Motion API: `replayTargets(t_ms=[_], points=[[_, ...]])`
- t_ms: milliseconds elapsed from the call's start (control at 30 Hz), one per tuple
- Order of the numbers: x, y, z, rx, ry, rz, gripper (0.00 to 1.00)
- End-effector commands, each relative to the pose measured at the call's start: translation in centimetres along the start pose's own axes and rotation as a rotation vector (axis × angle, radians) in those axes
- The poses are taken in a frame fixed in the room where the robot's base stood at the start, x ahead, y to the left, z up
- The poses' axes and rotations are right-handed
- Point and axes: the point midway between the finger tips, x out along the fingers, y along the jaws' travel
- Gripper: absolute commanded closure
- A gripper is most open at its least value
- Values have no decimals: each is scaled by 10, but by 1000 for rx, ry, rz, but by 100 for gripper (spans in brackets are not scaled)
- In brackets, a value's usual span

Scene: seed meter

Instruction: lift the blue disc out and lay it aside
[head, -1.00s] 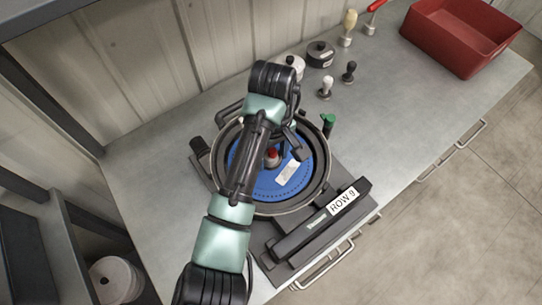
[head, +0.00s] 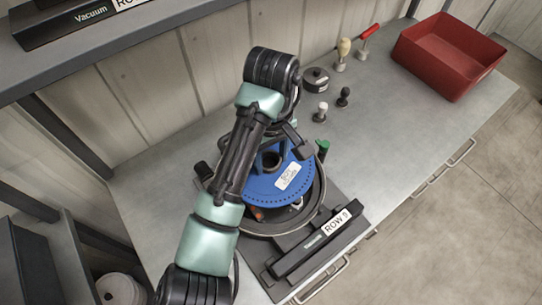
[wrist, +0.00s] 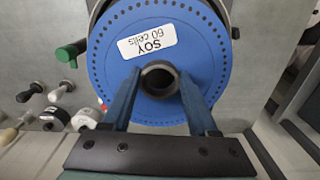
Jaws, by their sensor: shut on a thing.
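The blue disc (head: 262,190) carries a white label reading "SOY 60 cells" and has a dark hollow hub. In the head view it is raised and tilted above the round black meter housing (head: 316,205), whose lower inside shows beneath it. In the wrist view the disc (wrist: 125,75) fills the middle, with small holes near its rim. My gripper (wrist: 160,82) is shut on the disc's hub, one finger on each side. In the head view my arm covers the disc's left part and most of the gripper (head: 270,155).
A bar labelled "ROW 9" (head: 322,238) lies in front of the housing. A green-capped part (head: 322,148) stands at its right. Small knobs (head: 321,112) and a black round part (head: 316,80) stand behind. A red bin (head: 448,55) is at back right.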

Motion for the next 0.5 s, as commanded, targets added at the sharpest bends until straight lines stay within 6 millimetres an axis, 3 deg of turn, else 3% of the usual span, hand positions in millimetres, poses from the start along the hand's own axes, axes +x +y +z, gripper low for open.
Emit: replayTargets(t_ms=[500], points=[[-13, 0, 0, 0, -1, 1, 94]])
